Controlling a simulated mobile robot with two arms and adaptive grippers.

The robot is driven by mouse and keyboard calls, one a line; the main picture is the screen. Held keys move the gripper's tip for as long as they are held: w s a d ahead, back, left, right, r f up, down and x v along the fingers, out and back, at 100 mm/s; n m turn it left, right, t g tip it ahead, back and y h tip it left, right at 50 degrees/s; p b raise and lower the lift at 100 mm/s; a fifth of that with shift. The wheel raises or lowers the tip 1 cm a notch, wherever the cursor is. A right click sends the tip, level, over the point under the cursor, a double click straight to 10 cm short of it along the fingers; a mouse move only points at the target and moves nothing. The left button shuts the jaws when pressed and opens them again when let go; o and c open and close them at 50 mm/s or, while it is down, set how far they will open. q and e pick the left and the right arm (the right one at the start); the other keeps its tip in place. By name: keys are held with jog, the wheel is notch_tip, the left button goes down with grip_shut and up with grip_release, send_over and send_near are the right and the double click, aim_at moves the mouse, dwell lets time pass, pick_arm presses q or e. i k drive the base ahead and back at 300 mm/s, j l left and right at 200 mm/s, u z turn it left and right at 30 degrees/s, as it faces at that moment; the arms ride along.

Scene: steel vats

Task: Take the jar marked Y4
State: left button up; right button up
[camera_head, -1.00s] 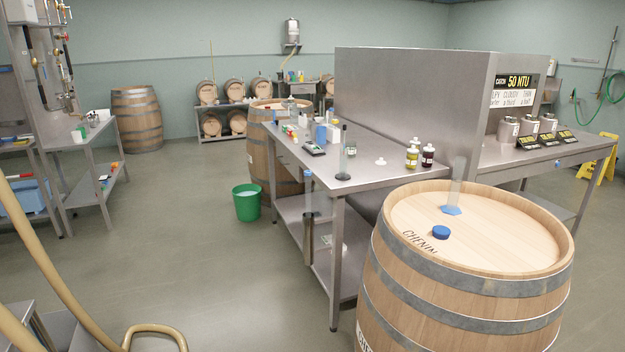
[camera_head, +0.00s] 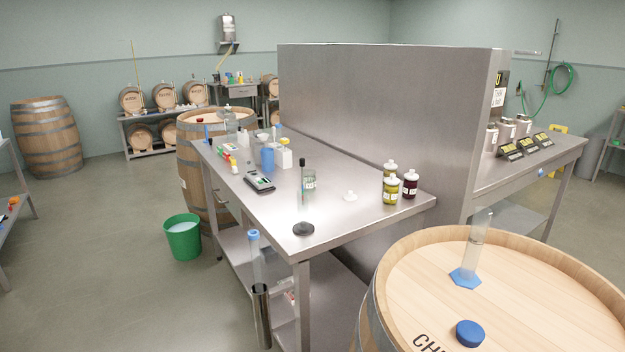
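No mark reading Y4 can be made out on any jar in view. Three steel lidded jars (camera_head: 507,132) stand in a row on the right-hand steel table, behind black and yellow label cards (camera_head: 525,146); the card writing is too small to read. A clear glass jar or bottle (camera_head: 309,179) stands on the middle steel table, partly behind a glass cylinder. Bottles with white caps, yellow-green (camera_head: 390,190) and dark red (camera_head: 409,185), stand at that table's right side. Neither of my grippers shows in the view.
A wooden barrel (camera_head: 545,262) with a blue cap (camera_head: 470,333) and a cylinder on top fills the lower right. The middle steel table (camera_head: 262,212) and a tall steel partition (camera_head: 385,115) stand ahead. Open floor lies left, around a green bucket (camera_head: 183,238).

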aim_at(310, 181)
jog(key=i+j+z, duration=0.1)
jog(key=i+j, duration=0.2)
jog(key=i+j+z, duration=0.15)
jog(key=i+j, duration=0.2)
jog(key=i+j+z, duration=0.1)
jog(key=i+j, duration=0.2)
jog(key=j, duration=0.15)
jog(key=i+j+z, duration=0.15)
jog(key=j, duration=0.25)
jog(key=i+j+z, duration=0.1)
jog(key=i+j, duration=0.25)
jog(key=j, duration=0.1)
